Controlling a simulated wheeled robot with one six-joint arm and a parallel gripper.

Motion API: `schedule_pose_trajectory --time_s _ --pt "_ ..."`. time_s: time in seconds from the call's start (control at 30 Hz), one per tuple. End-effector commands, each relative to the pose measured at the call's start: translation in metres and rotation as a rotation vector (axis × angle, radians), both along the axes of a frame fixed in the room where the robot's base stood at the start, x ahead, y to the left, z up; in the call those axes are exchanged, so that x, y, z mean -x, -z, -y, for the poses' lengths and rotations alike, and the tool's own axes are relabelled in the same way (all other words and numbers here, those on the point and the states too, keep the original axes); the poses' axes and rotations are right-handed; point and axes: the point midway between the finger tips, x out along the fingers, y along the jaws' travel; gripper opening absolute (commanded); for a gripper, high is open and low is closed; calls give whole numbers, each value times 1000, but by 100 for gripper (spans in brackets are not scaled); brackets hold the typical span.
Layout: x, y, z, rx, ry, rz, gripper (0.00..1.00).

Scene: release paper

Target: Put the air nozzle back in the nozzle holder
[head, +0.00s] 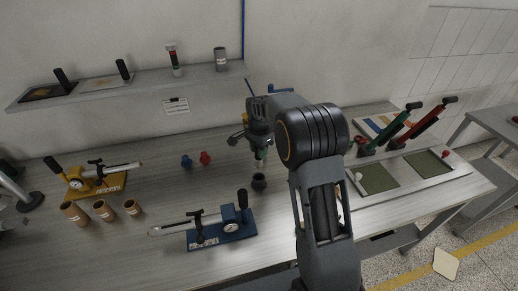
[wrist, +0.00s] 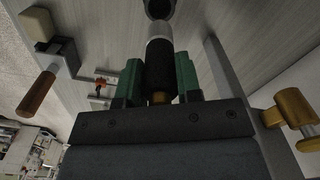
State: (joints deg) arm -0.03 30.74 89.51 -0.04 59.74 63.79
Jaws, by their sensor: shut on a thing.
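My gripper (head: 260,153), with green fingers, is shut over the bench in the head view. In the wrist view my gripper (wrist: 160,80) is shut on the air nozzle (wrist: 160,62), which has a dark body, a silver front part and a brass end. In the head view the nozzle is mostly hidden by the fingers. The nozzle holder, a small dark round cup (head: 259,182), stands on the bench just below the gripper. Its dark round opening (wrist: 159,8) shows at the top of the wrist view, close beyond the nozzle's silver end. Contact between them cannot be told.
A blue fixture (head: 208,238) stands in front, left of the cup. Blue (head: 186,161) and red (head: 205,158) small parts lie behind left. Several brown cups (head: 103,210) and a yellow fixture (head: 95,184) are farther left. Red and green tools (head: 428,122) stand right.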

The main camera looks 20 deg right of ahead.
Motion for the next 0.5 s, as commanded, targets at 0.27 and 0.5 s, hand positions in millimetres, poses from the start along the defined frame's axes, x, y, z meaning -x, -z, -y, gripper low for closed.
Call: schedule_pose_trajectory --time_s 0.27,0.5 --pt "0 25 0 0 0 0 5" --pt "0 44 0 0 0 0 5"
